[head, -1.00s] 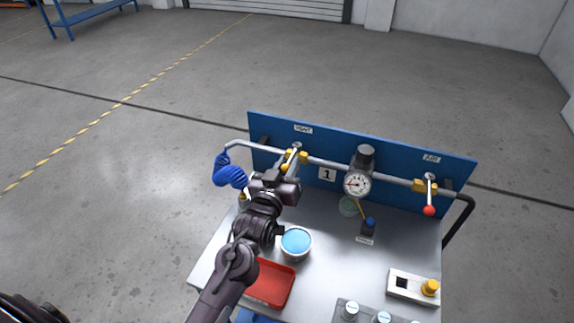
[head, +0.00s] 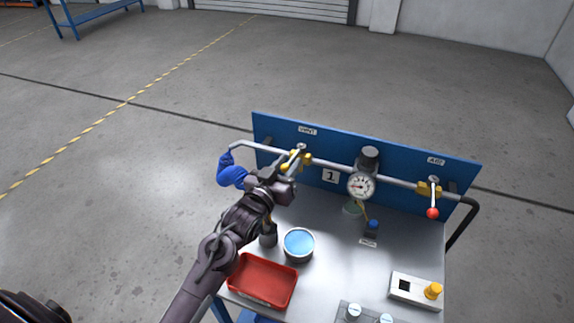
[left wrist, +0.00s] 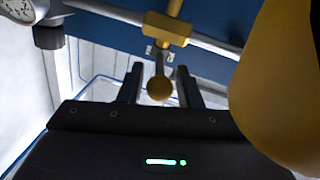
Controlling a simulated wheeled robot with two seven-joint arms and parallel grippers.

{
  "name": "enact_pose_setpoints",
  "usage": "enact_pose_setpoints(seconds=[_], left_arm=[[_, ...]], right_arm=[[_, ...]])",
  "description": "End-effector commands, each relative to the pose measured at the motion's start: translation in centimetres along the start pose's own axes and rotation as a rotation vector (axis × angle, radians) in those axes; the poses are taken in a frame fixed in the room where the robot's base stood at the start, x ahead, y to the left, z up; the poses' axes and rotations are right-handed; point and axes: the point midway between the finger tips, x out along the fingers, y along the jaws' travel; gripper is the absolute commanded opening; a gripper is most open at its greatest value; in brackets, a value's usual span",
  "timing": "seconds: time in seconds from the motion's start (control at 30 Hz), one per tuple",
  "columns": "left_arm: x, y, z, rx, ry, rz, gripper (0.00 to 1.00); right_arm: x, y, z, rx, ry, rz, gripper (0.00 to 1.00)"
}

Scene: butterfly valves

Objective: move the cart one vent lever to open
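The cart one vent valve (head: 304,160) sits on the pipe near the left end of the blue panel (head: 400,172), below the "VENT" label (head: 307,131). Its lever slants down and left from the valve; the lower end is partly hidden by my gripper. In the left wrist view the yellow valve body (left wrist: 167,30) is at the top, and the lever's round yellow knob (left wrist: 160,89) lies between my fingertips. My left gripper (head: 287,179) is just below the valve. Its fingers (left wrist: 159,78) stand apart with gaps on both sides of the knob. My right gripper is out of view.
A pressure gauge (head: 361,186) and the air lever's red knob (head: 433,213) are to the right. A blue-topped round container (head: 299,244), a red tray (head: 263,281) and a yellow-button box (head: 416,290) are on the cart. A large blurred yellow shape (left wrist: 277,95) fills the wrist view's right side.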

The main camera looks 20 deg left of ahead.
Motion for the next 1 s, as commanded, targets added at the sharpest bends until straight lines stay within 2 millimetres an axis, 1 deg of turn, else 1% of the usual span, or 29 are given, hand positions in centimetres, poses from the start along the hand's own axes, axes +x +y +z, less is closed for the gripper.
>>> enact_pose_setpoints(seconds=[0.07, 0.17, 0.4, 0.5, 0.6, 0.73, 0.93, 1.0], left_arm=[[-0.3, 0.0, 0.1, 0.000, -0.001, 0.000, 0.32], [-1.3, -0.1, 0.3, 0.000, -0.002, -0.001, 0.32], [-5.4, -0.1, 0.4, 0.000, -0.002, 0.000, 0.32], [-6.6, -0.1, 0.3, 0.000, -0.002, -0.001, 0.32], [-7.4, -0.1, 0.2, 0.000, -0.001, 0.000, 0.32], [-7.8, 0.0, 0.0, 0.000, 0.000, 0.000, 0.32], [-7.8, 0.0, 0.0, 0.000, 0.000, 0.000, 0.32], [-7.8, -0.1, 0.0, 0.004, 0.002, -0.002, 0.22]], right_arm=[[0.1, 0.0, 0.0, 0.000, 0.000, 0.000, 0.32], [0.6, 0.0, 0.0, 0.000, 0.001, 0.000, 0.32], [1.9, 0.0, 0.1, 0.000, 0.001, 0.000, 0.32], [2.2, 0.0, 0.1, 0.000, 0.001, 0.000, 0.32], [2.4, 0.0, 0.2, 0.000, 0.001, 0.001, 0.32], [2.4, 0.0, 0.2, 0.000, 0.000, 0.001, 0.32], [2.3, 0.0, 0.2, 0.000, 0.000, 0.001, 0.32], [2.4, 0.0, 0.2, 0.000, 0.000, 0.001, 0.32]])
